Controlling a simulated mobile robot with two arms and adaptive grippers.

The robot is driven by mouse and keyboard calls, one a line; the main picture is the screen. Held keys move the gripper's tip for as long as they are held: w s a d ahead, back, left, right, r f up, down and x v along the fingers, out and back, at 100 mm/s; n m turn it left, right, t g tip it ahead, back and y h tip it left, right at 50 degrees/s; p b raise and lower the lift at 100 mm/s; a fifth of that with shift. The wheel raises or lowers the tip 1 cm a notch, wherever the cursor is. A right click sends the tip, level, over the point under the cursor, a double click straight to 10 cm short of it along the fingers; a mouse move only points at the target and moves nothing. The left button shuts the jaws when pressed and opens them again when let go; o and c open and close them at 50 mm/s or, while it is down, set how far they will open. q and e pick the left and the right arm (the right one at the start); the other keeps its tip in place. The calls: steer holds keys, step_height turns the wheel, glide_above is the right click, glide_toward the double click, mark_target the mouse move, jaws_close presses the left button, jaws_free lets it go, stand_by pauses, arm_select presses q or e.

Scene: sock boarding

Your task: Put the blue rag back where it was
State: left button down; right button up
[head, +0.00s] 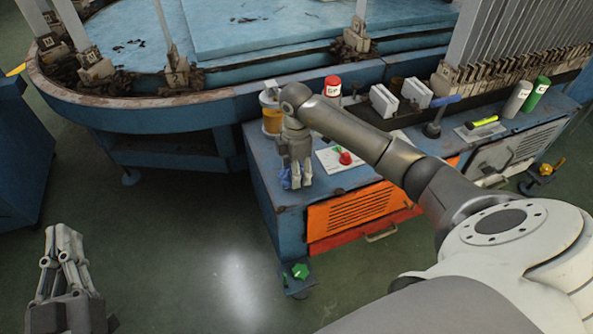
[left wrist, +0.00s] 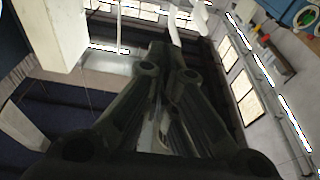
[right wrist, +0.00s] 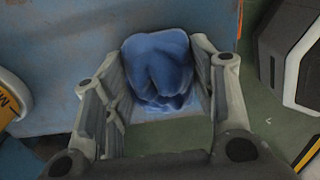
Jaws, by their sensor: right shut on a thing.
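The blue rag (right wrist: 158,68) is bunched between the fingers of my right gripper (right wrist: 160,90) in the right wrist view. In the head view, my right gripper (head: 295,180) points down at the front left corner of the blue cabinet top (head: 262,152). Only a small bit of the rag (head: 285,181) shows there, beside the fingers. I cannot tell whether the rag touches the top. My left gripper (head: 63,245) is at the lower left over the floor, empty, with its fingers close together. The left wrist view also shows these fingers (left wrist: 167,65).
On the cabinet stand an orange-and-white container (head: 270,112), a red-capped can (head: 332,87), a white sheet with a red object (head: 345,157), white blocks (head: 384,101) and a green can (head: 535,93). A round blue machine (head: 170,110) stands behind. Open floor lies left.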

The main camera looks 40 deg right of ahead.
steer(key=o, duration=0.9)
steer(key=shift+f, duration=0.1)
